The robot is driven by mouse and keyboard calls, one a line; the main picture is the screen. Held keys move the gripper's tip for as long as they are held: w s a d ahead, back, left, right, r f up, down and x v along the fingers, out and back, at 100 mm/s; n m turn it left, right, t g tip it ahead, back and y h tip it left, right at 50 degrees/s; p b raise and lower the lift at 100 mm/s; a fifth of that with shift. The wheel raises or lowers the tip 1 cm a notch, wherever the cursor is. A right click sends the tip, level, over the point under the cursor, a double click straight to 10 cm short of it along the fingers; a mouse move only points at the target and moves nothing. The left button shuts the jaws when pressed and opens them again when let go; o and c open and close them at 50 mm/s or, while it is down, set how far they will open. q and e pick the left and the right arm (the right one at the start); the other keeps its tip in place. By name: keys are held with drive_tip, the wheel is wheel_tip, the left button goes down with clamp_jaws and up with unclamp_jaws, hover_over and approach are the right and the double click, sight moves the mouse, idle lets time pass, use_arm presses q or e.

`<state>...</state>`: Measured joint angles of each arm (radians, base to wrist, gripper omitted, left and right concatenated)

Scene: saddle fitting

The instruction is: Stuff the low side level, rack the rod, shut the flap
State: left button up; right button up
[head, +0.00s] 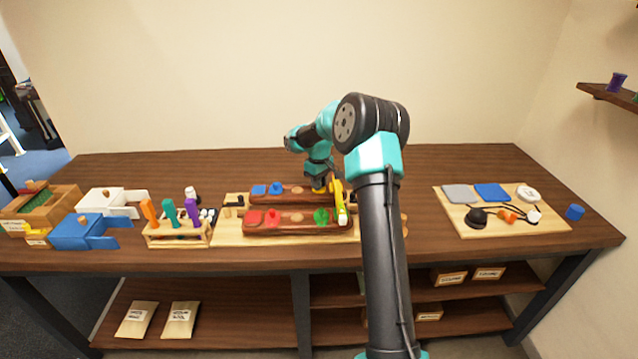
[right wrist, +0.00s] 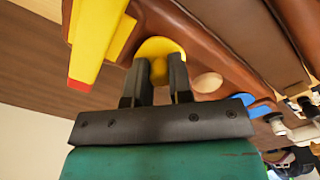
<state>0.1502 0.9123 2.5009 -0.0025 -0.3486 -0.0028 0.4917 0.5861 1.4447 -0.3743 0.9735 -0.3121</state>
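Two brown saddle panels lie on a pale wooden board (head: 230,235). The far panel (head: 296,195) carries blue pieces and a yellow flap; the near panel (head: 295,228) carries red pieces and a green piece (head: 321,216). My right gripper (head: 319,188) is at the far panel's right end. My left gripper is out of view.
Left of the board stands a rack (head: 180,232) with orange, teal and purple handles. Blue (head: 78,233) and white (head: 104,203) drawer boxes lie further left. A second board (head: 455,220) with pads and small parts lies right. Bare table separates the boards.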

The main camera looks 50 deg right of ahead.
sight(309, 185)
clamp_jaws()
drive_tip(key=shift+w+a+m, duration=0.1)
drive_tip(key=shift+m, duration=0.4)
drive_tip(key=m, duration=0.2)
drive_tip(key=w+m, duration=0.1)
drive_tip(key=m, duration=0.1)
drive_tip(key=shift+a, duration=0.3)
drive_tip(key=m, duration=0.2)
drive_tip(key=w+m, duration=0.1)
drive_tip(key=m, duration=0.2)
drive_tip(key=shift+w+a+m, duration=0.1)
drive_tip(key=shift+w+m, duration=0.2)
drive_tip(key=m, duration=0.2)
drive_tip(key=w+m, duration=0.1)
drive_tip(key=m, duration=0.2)
drive_tip(key=shift+w+d+m, duration=0.25)
drive_tip(key=shift+d+m, duration=0.05)
drive_tip(key=shift+w+d+m, duration=0.15)
drive_tip(key=shift+d+m, duration=0.05)
drive_tip(key=shift+m, duration=0.65)
drive_tip(key=shift+w+d+m, duration=0.15)
drive_tip(key=shift+m, duration=0.65)
drive_tip(key=shift+w+d+m, duration=0.15)
drive_tip(key=shift+d+m, duration=0.05)
drive_tip(key=shift+m, duration=0.65)
